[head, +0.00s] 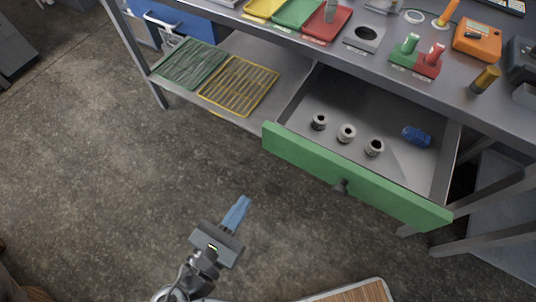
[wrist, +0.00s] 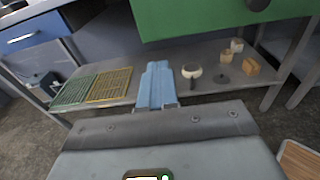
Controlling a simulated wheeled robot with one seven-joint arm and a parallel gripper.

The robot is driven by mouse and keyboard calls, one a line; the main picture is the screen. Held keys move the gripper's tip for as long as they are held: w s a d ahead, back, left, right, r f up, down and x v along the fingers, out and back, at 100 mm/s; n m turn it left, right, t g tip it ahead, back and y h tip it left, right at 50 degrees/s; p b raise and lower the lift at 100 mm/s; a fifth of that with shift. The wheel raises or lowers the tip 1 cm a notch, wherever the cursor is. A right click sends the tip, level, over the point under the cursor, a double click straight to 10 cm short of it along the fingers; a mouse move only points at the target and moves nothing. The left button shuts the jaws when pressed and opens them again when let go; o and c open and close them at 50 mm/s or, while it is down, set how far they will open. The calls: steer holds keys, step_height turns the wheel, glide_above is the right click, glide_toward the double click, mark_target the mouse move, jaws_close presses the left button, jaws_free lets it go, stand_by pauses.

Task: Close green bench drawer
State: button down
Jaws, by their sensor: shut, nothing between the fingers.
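The green bench drawer (head: 355,178) is pulled well out of the bench, with a dark round knob (head: 340,186) on its green front. Three metal rings or bushings (head: 346,133) and a blue part (head: 417,137) lie inside it. My gripper (head: 243,203) is shut and empty, its blue fingers in front of and to the left of the drawer, apart from it. In the wrist view, my gripper (wrist: 157,72) points at the lower shelf, and the underpart of the green drawer front (wrist: 205,15) shows above right, with the knob cut off at the top edge.
The bench top (head: 350,70) carries coloured trays, an orange device (head: 478,40) and small parts. A lower shelf (wrist: 200,80) holds green and yellow racks (head: 238,86) and several small items. A blue drawer (wrist: 30,37) is at left. The floor (head: 90,190) before the bench is open.

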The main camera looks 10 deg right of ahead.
step_height(320, 180, up, 2)
steer(key=a+h, duration=0.1)
steer(key=a, duration=0.1)
steer(key=p, duration=0.2)
glide_toward(274, 145)
steer(key=x, duration=0.7)
